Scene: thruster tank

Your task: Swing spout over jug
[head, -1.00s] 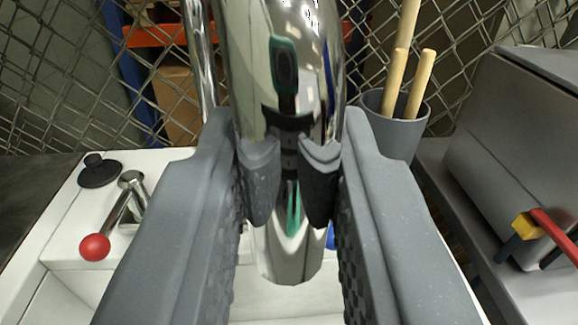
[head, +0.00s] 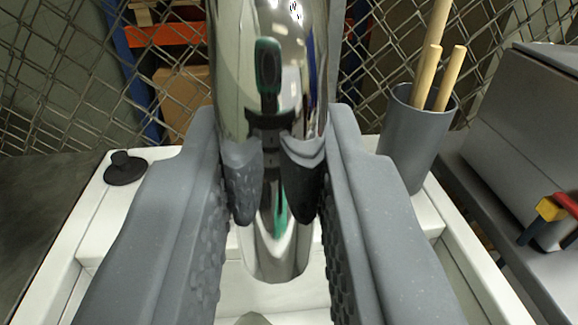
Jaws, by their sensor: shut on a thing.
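The chrome spout (head: 270,50) comes down through the middle of the view, with its lower end (head: 275,262) over the white basin. My gripper (head: 272,150) is shut on the spout, one grey finger on each side. The fingers and a green-and-black shape are mirrored in the chrome. No jug can be made out. A small grey curved shape (head: 254,319) shows at the bottom edge below the spout, too little of it to name. My fingers hide much of the basin on both sides.
A black plug (head: 125,168) lies on the white rim at left. A grey pot (head: 415,135) with wooden handles stands at right. Further right are a grey box (head: 520,130) and red and yellow handles (head: 553,208). A wire mesh fence (head: 70,80) stands behind.

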